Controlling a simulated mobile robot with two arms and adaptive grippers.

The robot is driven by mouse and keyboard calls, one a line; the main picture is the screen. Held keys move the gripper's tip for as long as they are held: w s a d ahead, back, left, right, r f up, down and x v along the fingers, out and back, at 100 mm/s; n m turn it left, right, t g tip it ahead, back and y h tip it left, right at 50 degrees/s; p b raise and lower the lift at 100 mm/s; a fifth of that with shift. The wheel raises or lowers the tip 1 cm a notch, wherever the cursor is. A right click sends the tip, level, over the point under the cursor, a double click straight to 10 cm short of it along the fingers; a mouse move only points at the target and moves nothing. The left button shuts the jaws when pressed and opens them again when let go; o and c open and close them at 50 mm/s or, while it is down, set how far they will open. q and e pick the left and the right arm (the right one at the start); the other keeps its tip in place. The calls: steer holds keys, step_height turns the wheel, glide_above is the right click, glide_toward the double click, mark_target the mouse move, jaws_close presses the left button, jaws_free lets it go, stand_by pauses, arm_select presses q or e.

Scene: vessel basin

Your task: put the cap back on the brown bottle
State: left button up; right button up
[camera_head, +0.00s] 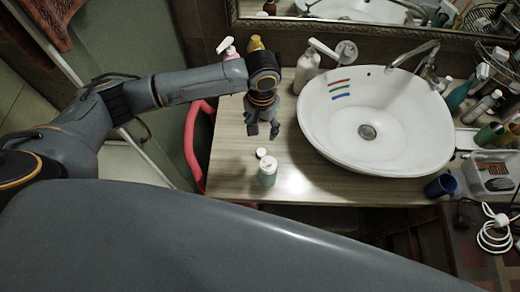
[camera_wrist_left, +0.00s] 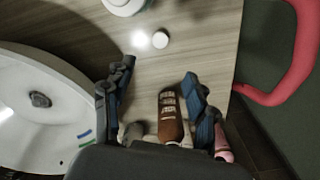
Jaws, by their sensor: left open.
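The brown bottle (camera_wrist_left: 170,118) with a pale label shows between the fingers in the left wrist view, closer to the right finger. I cannot make it out in the head view, where my arm and gripper cover that area. A small white cap (camera_head: 261,152) lies on the wooden counter; it also shows in the left wrist view (camera_wrist_left: 160,40), beyond the fingertips. My left gripper (camera_head: 264,130) is open above the counter, behind the cap in the head view; its spread fingers also show in the left wrist view (camera_wrist_left: 158,76). My right gripper is not in view.
A greenish bottle with a white top (camera_head: 268,174) stands close to the cap. A white pump bottle (camera_head: 307,70), a pink bottle (camera_head: 229,52) and a yellow item (camera_head: 256,43) stand behind. A red rail (camera_head: 190,150) borders the left edge.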

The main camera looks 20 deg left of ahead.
arm_select(q)
glide_above(262, 152)
steer(key=f, duration=0.6)
steer(key=shift+s+a+f, duration=0.1)
steer(key=shift+a+f, duration=0.05)
steer(key=shift+a, duration=0.1)
steer(key=shift+f+b, duration=0.55)
steer(key=shift+f, duration=0.7)
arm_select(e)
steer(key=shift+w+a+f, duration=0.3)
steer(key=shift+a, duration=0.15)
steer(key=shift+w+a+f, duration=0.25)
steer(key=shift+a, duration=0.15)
arm_select(q)
step_height(262, 152, down, 5)
steer(key=b, duration=0.7)
steer(key=shift+d+f, duration=0.15)
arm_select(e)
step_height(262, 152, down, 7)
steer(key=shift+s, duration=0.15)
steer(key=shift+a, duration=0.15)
